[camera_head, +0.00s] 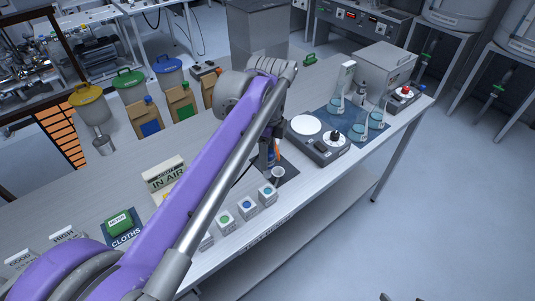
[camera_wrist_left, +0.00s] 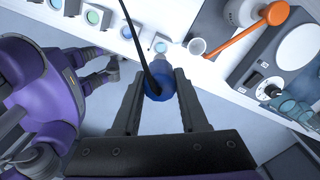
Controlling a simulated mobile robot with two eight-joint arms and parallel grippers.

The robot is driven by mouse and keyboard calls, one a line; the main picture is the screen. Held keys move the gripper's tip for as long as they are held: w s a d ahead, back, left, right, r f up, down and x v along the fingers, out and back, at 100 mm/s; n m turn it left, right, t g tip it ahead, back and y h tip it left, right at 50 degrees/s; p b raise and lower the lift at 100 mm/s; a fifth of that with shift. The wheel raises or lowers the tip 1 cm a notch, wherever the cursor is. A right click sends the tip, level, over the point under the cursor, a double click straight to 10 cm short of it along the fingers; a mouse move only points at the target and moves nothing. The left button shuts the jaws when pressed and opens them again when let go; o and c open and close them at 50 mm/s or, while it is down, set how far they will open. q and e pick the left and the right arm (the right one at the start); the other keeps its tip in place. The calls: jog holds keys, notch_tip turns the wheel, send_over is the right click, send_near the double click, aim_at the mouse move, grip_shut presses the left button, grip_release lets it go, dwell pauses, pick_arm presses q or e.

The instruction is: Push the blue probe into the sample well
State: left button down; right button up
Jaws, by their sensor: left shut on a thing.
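My left gripper (camera_wrist_left: 158,100) is shut on the blue probe (camera_wrist_left: 158,85), whose black cable runs upward across the left wrist view. In the head view the left gripper (camera_head: 266,155) hangs over the bench near its front edge, and the probe is largely hidden by the arm. A small pale round cup (camera_wrist_left: 197,46), possibly the sample well, stands on the bench beyond and right of the probe, apart from it. The cup also shows in the head view (camera_head: 278,173). Dark tips at the bottom right of the head view may be my right gripper.
Several white cubes with coloured round tops (camera_head: 247,209) line the bench's front edge left of the cup. Glass flasks (camera_head: 360,132) stand on a blue mat farther right.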

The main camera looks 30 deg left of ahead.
jog(key=shift+w+r, duration=0.1)
pick_arm(q)
jog(key=shift+w+f, duration=0.1)
jog(key=shift+f, duration=0.4)
jog(key=shift+f+b, duration=1)
jog(key=shift+f, duration=0.55)
jog(key=shift+f+b, duration=0.4)
jog(key=shift+f, duration=0.45)
pick_arm(e)
jog(key=f, duration=0.1)
jog(key=s+f, duration=0.1)
jog(key=f, duration=0.2)
jog(key=shift+s, duration=0.25)
jog(key=shift+w+r, duration=0.1)
jog(key=shift+r, duration=0.2)
pick_arm(q)
jog(key=shift+f+b, duration=1.35)
jog(key=shift+f, duration=1.65)
pick_arm(e)
jog(key=shift+g, duration=0.3)
jog(key=shift+s+f, duration=0.3)
jog(key=shift+f, duration=0.7)
jog(key=shift+s+f, duration=0.25)
jog(key=shift+f, duration=0.75)
